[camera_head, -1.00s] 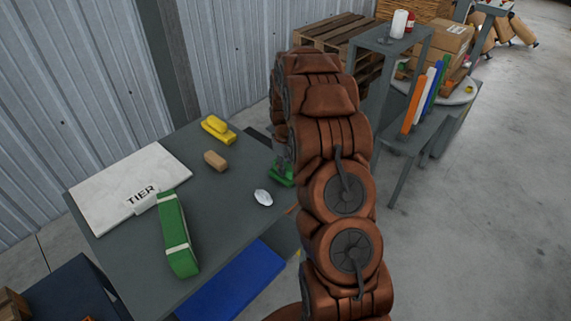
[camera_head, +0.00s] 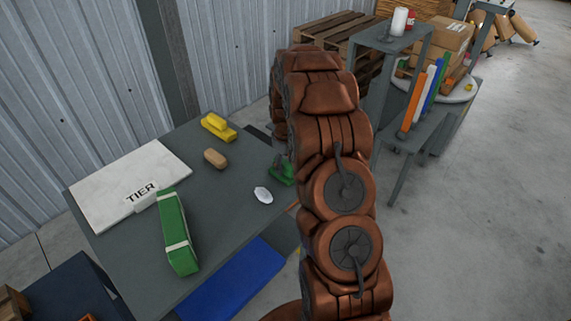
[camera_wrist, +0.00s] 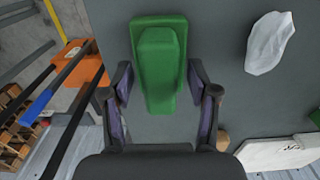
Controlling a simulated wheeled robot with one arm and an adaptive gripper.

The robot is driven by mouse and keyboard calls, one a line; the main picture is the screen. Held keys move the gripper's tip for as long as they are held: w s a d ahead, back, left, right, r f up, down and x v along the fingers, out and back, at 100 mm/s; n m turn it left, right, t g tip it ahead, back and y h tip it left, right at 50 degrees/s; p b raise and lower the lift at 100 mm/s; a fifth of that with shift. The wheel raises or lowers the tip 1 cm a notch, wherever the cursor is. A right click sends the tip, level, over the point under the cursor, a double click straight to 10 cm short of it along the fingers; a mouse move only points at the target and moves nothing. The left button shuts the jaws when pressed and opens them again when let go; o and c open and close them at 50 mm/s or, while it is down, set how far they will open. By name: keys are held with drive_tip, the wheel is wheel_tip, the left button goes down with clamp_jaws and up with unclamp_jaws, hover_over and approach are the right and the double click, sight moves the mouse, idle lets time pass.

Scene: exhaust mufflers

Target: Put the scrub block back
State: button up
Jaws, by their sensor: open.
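A green block with a raised, narrower grip (camera_wrist: 160,70) lies on the grey table in the wrist view. It also shows in the head view (camera_head: 281,174), near the table's right edge and partly hidden by my arm. I take it to be the scrub block. My gripper (camera_wrist: 160,78) is open, with one finger on each side of the green block's grip. I cannot tell whether the fingers touch it. A similarly shaped yellow block (camera_head: 217,127) lies at the table's back edge.
The grey table (camera_head: 225,215) also holds a tan block (camera_head: 215,158), a white lump (camera_head: 263,195), a long green strapped bundle (camera_head: 176,232) and a white board marked TIER (camera_head: 115,190). A blue panel (camera_head: 230,282) lies along the front. A grey shelf (camera_head: 400,45) stands behind right.

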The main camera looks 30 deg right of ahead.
sight(285, 163)
drive_tip(key=shift+r+b, duration=0.35)
drive_tip(key=shift+b, duration=0.05)
wheel_tip(285, 163, up, 10)
drive_tip(key=r+b, duration=0.1)
drive_tip(key=b, duration=0.3)
drive_tip(key=s+a+r, duration=0.4)
drive_tip(key=s+a, duration=0.1)
drive_tip(key=a, duration=0.2)
drive_tip(key=s+a+r, duration=0.3)
drive_tip(key=s+a, duration=0.7)
drive_tip(key=s, duration=0.1)
drive_tip(key=s+a+f+m+g, duration=0.1)
drive_tip(key=s+a, duration=0.2)
drive_tip(key=s, duration=0.8)
drive_tip(key=s+a+f+m, duration=0.1)
drive_tip(key=s+a, duration=0.3)
drive_tip(key=s, duration=0.6)
drive_tip(key=shift+s+f+m+g, duration=0.3)
drive_tip(key=shift+s+f+g, duration=0.05)
drive_tip(key=shift+f+g, duration=0.1)
